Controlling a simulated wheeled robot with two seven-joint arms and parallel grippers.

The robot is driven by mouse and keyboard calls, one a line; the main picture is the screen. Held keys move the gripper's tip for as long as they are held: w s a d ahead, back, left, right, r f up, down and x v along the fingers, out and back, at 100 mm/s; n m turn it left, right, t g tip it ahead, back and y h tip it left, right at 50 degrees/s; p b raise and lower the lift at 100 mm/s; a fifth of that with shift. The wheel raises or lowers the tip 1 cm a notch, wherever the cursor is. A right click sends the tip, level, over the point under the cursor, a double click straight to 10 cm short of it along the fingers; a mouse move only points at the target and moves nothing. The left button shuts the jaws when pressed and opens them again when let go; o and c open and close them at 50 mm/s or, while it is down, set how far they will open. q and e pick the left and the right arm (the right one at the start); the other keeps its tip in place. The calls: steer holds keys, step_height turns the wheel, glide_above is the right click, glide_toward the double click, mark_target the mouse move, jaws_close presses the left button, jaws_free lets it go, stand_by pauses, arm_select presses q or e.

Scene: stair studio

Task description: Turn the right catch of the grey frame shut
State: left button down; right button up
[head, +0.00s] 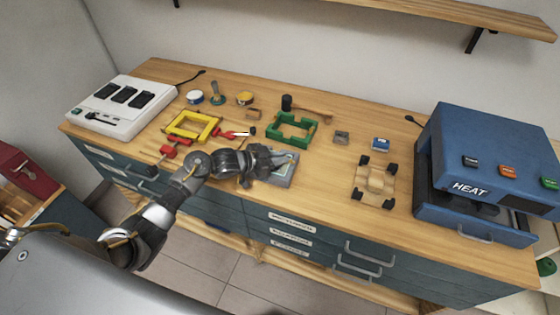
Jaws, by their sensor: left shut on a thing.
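The grey frame (286,181) lies on the wooden worktop near its front edge, left of the middle. My left gripper (283,160) reaches over it from the left and covers much of it. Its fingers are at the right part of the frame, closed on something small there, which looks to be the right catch. The catch itself is hidden by the fingers, so I cannot tell how far it is turned. My right gripper is not in view.
A yellow frame (171,130) and red clamp (168,151) lie left of my gripper, a green frame (313,130) behind it. A mallet (287,103) lies farther back. A wooden fixture (358,189) and blue heat press (485,150) stand right. Bare worktop separates grey frame and fixture.

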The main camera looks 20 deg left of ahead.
arm_select(q)
steer(key=shift+s, duration=0.1)
steer(key=c, duration=1.5)
jaws_free()
steer(key=shift+s+a, duration=0.25)
steer(key=shift+a, duration=0.05)
steer(key=shift+b+v, duration=0.9)
steer(key=shift+v, duration=4.15)
steer(key=shift+d+r, duration=0.1)
